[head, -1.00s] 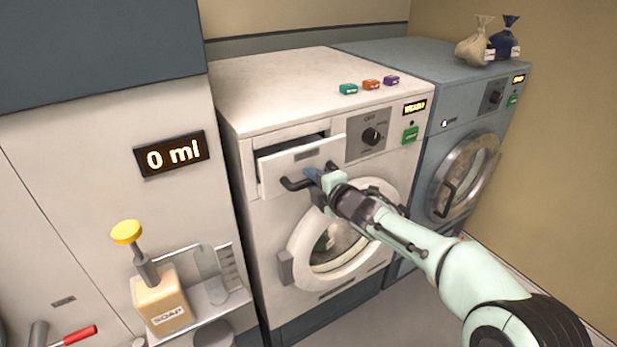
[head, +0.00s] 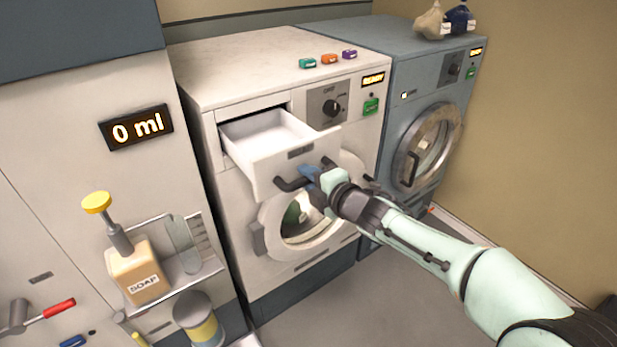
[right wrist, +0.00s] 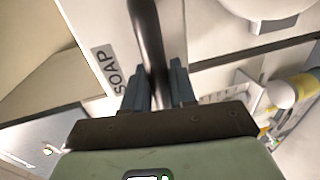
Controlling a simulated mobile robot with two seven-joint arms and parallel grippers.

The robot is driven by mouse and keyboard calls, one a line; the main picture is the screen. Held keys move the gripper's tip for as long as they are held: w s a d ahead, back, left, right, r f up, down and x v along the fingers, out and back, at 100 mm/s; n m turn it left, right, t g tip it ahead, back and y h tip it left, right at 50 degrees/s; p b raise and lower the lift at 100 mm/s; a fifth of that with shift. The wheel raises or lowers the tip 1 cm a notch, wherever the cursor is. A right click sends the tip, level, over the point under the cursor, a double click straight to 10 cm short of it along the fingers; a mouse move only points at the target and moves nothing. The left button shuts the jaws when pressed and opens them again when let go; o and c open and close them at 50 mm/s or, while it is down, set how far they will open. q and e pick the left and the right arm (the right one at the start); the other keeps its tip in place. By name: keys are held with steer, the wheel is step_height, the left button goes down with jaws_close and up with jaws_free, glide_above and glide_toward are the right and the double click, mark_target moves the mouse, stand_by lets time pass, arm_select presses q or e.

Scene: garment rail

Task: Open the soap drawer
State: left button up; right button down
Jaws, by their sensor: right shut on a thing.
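The soap drawer (head: 262,172) of the white washing machine stands pulled out at the upper left of its front. Its white inside shows and looks empty. A dark bar handle (head: 289,184) is on the drawer front. My right gripper (head: 309,175) is shut on this handle. In the right wrist view the dark handle (right wrist: 147,40) runs between the two fingers (right wrist: 160,85), beside the drawer's SOAP label (right wrist: 105,68). My left gripper is not in view.
The washer's round door (head: 262,225) is below the drawer. A soap pump bottle (head: 137,275) stands on a shelf at the left, below a "0 ml" display (head: 137,127). Small coloured boxes (head: 329,59) lie on the washer. A blue-grey machine (head: 400,60) stands to the right.

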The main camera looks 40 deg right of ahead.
steer(key=c, duration=1)
jaws_free()
steer(key=shift+c, duration=0.2)
steer(key=p+v, duration=0.4)
steer(key=v, duration=0.9)
steer(key=shift+s, duration=0.15)
